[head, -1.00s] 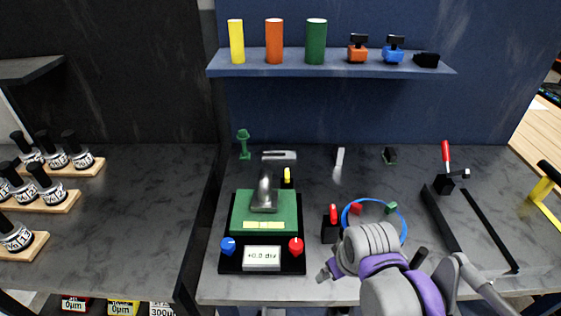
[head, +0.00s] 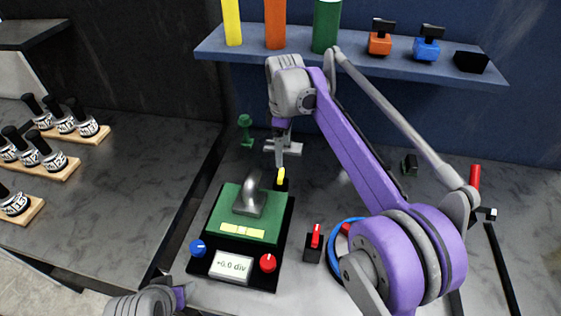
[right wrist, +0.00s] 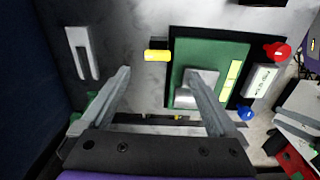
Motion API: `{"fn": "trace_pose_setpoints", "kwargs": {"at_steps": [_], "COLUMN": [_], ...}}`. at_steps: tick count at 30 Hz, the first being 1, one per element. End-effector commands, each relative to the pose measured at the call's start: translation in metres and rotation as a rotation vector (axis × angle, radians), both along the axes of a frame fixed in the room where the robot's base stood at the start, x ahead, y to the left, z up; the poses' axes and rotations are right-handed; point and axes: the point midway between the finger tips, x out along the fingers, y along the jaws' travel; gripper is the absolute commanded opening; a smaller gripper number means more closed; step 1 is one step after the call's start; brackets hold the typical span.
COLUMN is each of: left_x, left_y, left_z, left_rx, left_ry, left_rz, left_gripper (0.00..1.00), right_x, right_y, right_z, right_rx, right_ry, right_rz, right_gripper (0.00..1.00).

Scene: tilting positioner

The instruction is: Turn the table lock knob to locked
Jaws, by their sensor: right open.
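The tilting positioner has a green table (head: 216,222) on a black base, with a grey post on it. At its front are a blue knob (head: 198,248), a red knob (head: 268,263) and a display reading about +0.0 div. A yellow knob (head: 281,178) on a black block stands behind its back right corner. Which knob is the table lock is not labelled. My right gripper (head: 279,160) is open above the yellow knob. In the right wrist view, the yellow knob (right wrist: 157,56) shows just beyond the gap between the open fingertips (right wrist: 158,76).
A red-handled switch (head: 315,236) and a blue ring (head: 335,250) lie right of the positioner. A grey forked piece (head: 292,148) and a green bolt-like piece (head: 245,130) lie behind it. A shelf (head: 350,66) with cylinders and clamps hangs above.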

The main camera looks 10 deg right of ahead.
Motion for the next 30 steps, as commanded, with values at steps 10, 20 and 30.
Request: {"fn": "trace_pose_setpoints", "kwargs": {"at_steps": [10, 20, 30], "left_x": [-0.001, -0.004, -0.004], "left_y": [0.0, 0.0, 0.0], "left_z": [-0.003, -0.009, -0.01], "left_rx": [0.0, 0.0, 0.0], "left_ry": [0.002, 0.007, 0.008], "left_rz": [0.0, 0.0, 0.0], "left_gripper": [0.5, 0.5, 0.5], "right_x": [0.006, 0.006, 0.006], "right_y": [0.003, 0.003, 0.003], "right_z": [-0.022, -0.083, -0.109], "right_rx": [-0.002, -0.002, -0.002], "right_ry": [0.015, 0.014, 0.013], "right_rz": [0.035, 0.033, 0.033], "right_gripper": [0.95, 0.95, 0.95]}}
